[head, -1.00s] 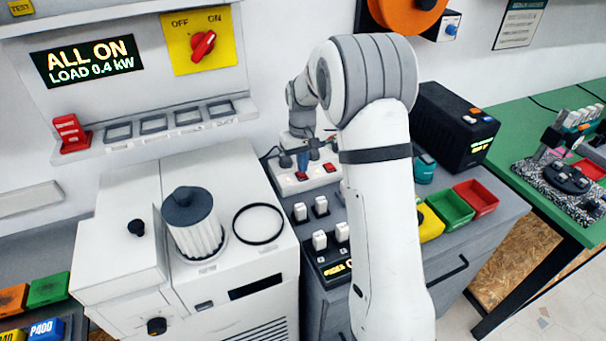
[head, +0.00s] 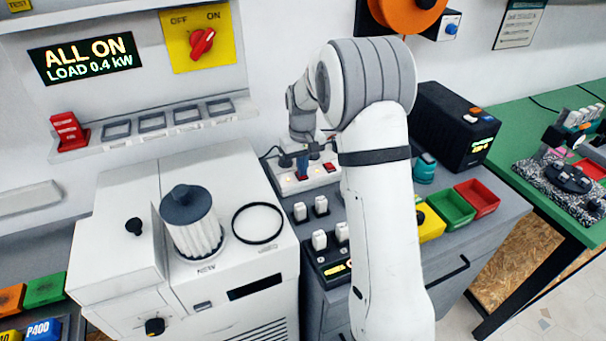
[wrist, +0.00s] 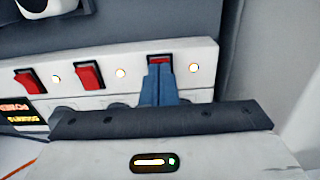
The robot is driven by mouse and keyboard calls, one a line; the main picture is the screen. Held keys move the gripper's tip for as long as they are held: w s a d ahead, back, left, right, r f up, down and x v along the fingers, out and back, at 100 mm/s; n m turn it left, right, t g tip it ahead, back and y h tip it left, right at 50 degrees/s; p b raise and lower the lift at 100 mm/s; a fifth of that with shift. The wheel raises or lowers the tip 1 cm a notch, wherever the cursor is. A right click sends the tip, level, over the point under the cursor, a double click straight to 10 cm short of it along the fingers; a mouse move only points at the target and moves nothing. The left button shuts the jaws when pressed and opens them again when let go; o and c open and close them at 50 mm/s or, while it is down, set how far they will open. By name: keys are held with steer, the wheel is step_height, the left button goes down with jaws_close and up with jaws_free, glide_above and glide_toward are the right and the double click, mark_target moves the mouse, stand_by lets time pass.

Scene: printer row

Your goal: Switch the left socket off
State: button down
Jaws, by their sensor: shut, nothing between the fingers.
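In the wrist view the strip (wrist: 200,52) shows several red rocker switches. The left socket's switch (wrist: 160,58) is the rightmost one there, with a lit lamp (wrist: 193,69) beside it. My gripper (wrist: 159,72) is shut and empty, its blue fingertips over that switch and hiding its lower part. I cannot tell whether they press it. In the head view my gripper (head: 302,174) is at the strip's left end, and the switch under it is mostly hidden.
A display (head: 86,60) reads "ALL ON, LOAD 0.4 kW". The white printer (head: 130,200) stands close on the left. Small white switches (head: 320,240) sit in front of the strip. A black box (head: 450,125) and coloured bins (head: 450,205) are on the right.

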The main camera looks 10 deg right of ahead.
steer(key=shift+r+p, duration=2.3)
steer(key=shift+r, duration=1.15)
steer(key=s+r+m+t, duration=0.1)
steer(key=s+r, duration=0.4)
steer(key=s, duration=0.3)
steer(key=s+r+t, duration=0.1)
steer(key=s+r, duration=0.5)
steer(key=s, duration=0.2)
steer(key=s+m+t, duration=0.1)
steer(key=s, duration=1.5)
steer(key=shift+s+d+f, duration=0.15)
steer(key=shift+d+f, duration=0.1)
steer(key=shift+d, duration=0.2)
